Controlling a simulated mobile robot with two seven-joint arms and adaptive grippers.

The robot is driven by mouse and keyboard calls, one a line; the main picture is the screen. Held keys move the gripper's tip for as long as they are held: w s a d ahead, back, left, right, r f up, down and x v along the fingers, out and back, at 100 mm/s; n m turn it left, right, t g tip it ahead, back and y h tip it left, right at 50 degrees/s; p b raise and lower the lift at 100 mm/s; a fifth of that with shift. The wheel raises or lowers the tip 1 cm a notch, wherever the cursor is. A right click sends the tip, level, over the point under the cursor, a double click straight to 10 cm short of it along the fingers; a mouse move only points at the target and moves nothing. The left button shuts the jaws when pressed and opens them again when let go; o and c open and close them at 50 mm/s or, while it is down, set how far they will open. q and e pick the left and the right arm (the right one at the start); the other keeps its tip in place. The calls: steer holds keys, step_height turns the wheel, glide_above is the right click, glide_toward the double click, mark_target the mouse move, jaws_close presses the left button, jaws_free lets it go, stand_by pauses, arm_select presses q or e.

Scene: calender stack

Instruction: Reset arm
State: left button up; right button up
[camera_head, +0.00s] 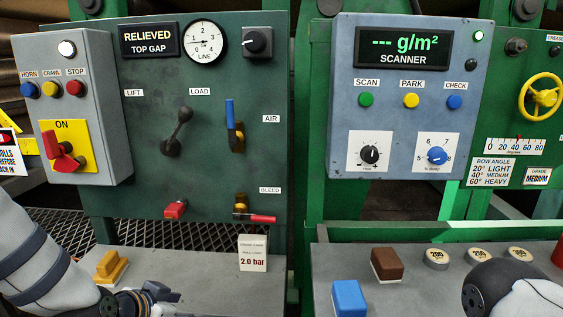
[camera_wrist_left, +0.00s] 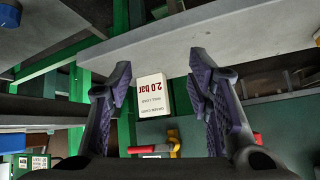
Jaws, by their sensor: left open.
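My left arm comes in from the lower left in the head view. Its gripper (camera_head: 148,299) is low, over the left grey shelf, partly cut off by the bottom edge. In the left wrist view my left gripper (camera_wrist_left: 160,72) has its two purple-padded fingers spread apart with nothing held between them. A white "2.0 bar" card (camera_head: 253,253) stands at the shelf's right part. The card (camera_wrist_left: 154,95) appears upside down beyond the fingers in the wrist view. Part of my right arm shows at the lower right of the head view; its gripper is out of view.
A green panel (camera_head: 150,110) carries a gauge (camera_head: 205,42), a load lever (camera_head: 178,130), a blue-handled air valve (camera_head: 232,122) and a red-handled bleed valve (camera_head: 252,216). A yellow block (camera_head: 111,266) sits near my left gripper. Brown (camera_head: 387,263) and blue (camera_head: 349,298) blocks are on the right shelf.

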arm_select(q)
steer(key=s+f+n+g, duration=0.2)
steer(key=s+f+g, duration=0.2)
steer(key=s+f, duration=0.85)
steer(key=s+a+f+n+g+y, duration=0.1)
steer(key=s+f+g, duration=0.1)
steer(key=s, duration=1.2)
steer(key=s+a+f+n+g+y, duration=0.1)
steer(key=s+g, duration=0.3)
steer(key=s, duration=1.1)
steer(key=shift+s+a+f+n+g+p, duration=0.2)
steer(key=shift+f+n+g+p, duration=0.1)
steer(key=shift+f+n, duration=0.4)
arm_select(e)
steer(key=shift+w+r, duration=0.4)
steer(key=shift+r, duration=0.05)
